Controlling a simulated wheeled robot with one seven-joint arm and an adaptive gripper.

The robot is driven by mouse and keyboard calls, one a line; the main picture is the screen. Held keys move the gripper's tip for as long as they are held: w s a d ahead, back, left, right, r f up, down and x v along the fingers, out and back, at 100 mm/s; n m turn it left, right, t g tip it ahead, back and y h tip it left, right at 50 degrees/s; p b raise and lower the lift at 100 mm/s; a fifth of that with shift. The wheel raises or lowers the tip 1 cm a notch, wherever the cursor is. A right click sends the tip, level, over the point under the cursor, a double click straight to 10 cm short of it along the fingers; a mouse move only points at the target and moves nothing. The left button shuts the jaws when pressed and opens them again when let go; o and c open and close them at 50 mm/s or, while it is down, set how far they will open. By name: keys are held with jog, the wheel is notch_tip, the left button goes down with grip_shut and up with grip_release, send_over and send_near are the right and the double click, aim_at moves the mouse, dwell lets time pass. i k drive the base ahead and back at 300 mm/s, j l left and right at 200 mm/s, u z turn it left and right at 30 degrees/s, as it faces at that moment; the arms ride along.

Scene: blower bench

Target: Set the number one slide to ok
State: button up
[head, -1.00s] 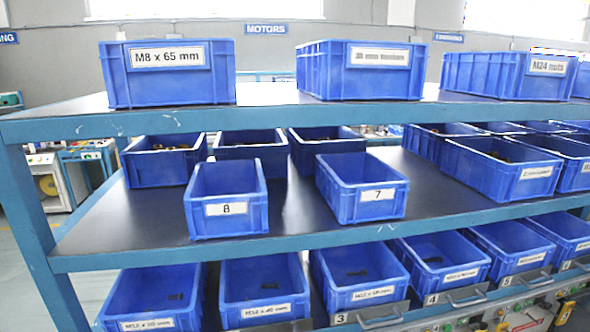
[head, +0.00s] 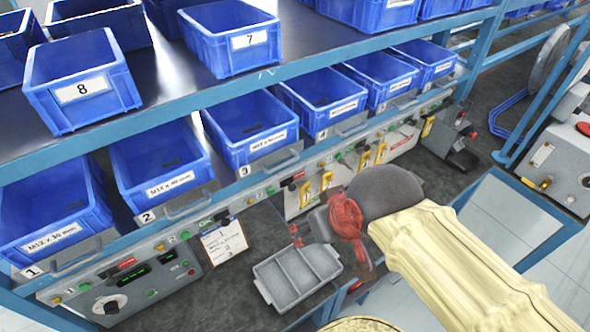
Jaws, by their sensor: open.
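The number 1 label (head: 32,271) is on the bench front at the lower left. Just behind it is a metal slide handle (head: 75,255), below a blue bin (head: 50,212) marked M12 x 30 mm. My gripper (head: 328,246), with red parts at the end of my cream-sleeved arm, is open and appears empty. It is over the lower bench near the grey tray, well to the right of the number 1 position. My arm hides part of the bench behind it.
A grey divided tray (head: 298,278) lies on the dark bench. A paper card (head: 224,242) stands left of it. A control box (head: 125,285) with a knob and green displays is at lower left. Bins 8 (head: 82,90) and 7 (head: 230,40) stand on the shelf above.

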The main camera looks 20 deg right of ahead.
aim_at(112, 281)
jog(key=u, duration=1.6)
